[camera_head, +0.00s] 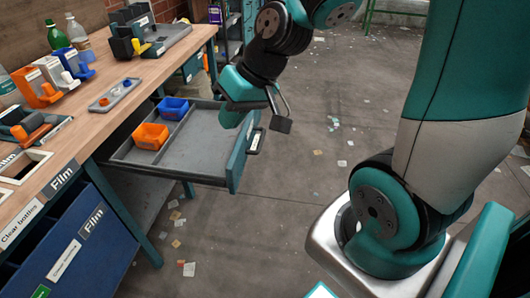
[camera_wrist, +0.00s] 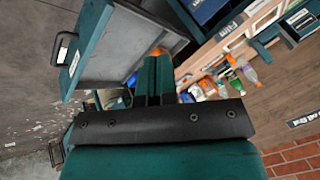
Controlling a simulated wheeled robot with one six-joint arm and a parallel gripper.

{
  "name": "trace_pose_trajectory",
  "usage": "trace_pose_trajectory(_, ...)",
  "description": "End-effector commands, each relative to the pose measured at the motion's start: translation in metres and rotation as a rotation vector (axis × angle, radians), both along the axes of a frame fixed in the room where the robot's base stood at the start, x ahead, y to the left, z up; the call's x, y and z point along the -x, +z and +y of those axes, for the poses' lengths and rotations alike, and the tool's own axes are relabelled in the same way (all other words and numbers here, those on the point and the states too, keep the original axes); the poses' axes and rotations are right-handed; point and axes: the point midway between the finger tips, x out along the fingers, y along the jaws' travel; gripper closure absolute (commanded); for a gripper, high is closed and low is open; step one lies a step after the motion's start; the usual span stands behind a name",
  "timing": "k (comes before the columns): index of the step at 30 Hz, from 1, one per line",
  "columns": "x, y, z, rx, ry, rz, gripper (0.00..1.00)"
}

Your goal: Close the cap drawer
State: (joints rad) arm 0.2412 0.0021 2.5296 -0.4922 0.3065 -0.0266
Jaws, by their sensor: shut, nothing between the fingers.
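The cap drawer (camera_head: 200,150) is pulled out from under the workbench, a grey tray with a teal front panel and a handle (camera_head: 255,141). An orange bin (camera_head: 151,136) and a blue bin (camera_head: 173,108) sit in its inner part; its outer part is bare. My gripper (camera_head: 231,120) is shut and empty, and appears over the drawer's far outer corner, just inside the front panel in the picture. I cannot tell if it touches. In the wrist view, my closed teal fingers (camera_wrist: 154,64) show beside the drawer's front panel (camera_wrist: 87,45) and handle (camera_wrist: 64,48).
The wooden workbench (camera_head: 130,70) holds bottles, colored holders and a small grey tray (camera_head: 114,95). A blue bin labelled Film (camera_head: 75,250) stands below its near end. The floor (camera_head: 300,190) beyond the drawer front is open, with scattered paper scraps.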

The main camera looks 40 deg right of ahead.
Motion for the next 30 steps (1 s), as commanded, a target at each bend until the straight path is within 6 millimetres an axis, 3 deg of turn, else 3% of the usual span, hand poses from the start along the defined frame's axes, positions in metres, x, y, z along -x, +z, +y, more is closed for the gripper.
trace_pose_trajectory(1, -0.016, -0.049, -0.036, -0.018, -0.135, -0.012, 1.0)
trace_pose_trajectory(3, -0.031, -0.085, -0.083, -0.031, -0.303, -0.051, 1.0)
trace_pose_trajectory(6, -0.036, -0.127, -0.145, -0.038, -0.513, -0.1, 1.0)
trace_pose_trajectory(9, -0.032, -0.157, -0.194, -0.033, -0.671, -0.137, 1.0)
trace_pose_trajectory(12, -0.025, -0.173, -0.223, -0.026, -0.766, -0.161, 1.0)
trace_pose_trajectory(15, -0.023, -0.181, -0.236, -0.022, -0.807, -0.172, 1.0)
trace_pose_trajectory(19, -0.031, -0.191, -0.238, -0.021, -0.811, -0.173, 1.0)
trace_pose_trajectory(30, -0.08, -0.25, -0.239, -0.021, -0.807, -0.172, 1.0)
